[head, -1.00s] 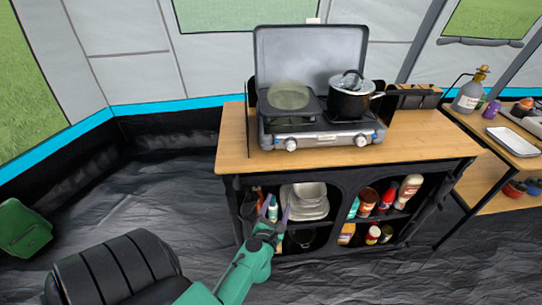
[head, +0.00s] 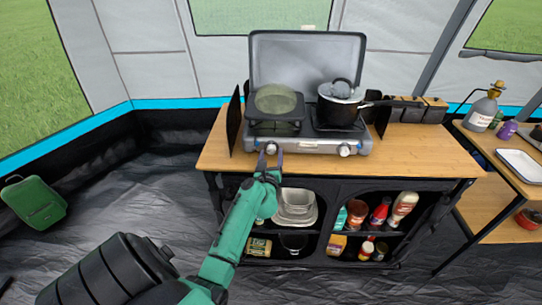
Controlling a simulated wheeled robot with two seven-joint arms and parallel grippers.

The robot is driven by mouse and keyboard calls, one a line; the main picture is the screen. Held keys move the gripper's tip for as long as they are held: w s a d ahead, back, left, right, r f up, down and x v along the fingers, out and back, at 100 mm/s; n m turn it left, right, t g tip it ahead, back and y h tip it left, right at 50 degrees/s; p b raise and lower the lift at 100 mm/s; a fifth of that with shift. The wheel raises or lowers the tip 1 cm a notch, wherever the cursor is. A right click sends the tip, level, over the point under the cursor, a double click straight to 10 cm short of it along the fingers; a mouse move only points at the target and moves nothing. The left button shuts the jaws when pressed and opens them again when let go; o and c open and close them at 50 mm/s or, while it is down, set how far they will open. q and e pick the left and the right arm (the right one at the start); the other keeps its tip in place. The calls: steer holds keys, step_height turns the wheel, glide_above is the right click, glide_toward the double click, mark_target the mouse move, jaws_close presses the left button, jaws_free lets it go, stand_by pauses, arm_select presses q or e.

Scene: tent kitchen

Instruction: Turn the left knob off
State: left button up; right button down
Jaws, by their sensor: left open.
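The camp stove (head: 310,143) stands on the wooden counter with its lid raised. Its left knob (head: 270,148) is a small pale round knob on the front panel, below the left burner. The right knob (head: 344,150) is further right on the same panel. My left gripper (head: 270,162) is open and empty, just in front of and slightly below the left knob, with a finger to each side of it in the picture. I cannot tell whether it touches the knob. My right gripper is not in view.
A round greenish translucent shape (head: 275,99) shows over the left burner. A black pot (head: 338,108) with a lid sits on the right burner. Shelves below hold dishes and bottles.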

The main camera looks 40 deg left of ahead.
arm_select(q)
jaws_close()
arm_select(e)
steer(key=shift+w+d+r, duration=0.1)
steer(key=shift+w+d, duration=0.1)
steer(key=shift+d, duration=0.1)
arm_select(q)
steer(key=shift+r+m+p, duration=0.15)
steer(key=shift+m+p, duration=1)
steer(key=shift+m, duration=0.25)
steer(key=m+p, duration=0.2)
steer(key=m, duration=0.1)
steer(key=shift+g, duration=0.3)
steer(key=m+p, duration=0.2)
steer(key=m, duration=0.2)
steer(key=shift+m+p, duration=0.65)
steer(key=shift+m, duration=1.25)
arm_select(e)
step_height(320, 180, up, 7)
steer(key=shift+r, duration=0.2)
arm_select(q)
steer(key=shift+f, duration=0.2)
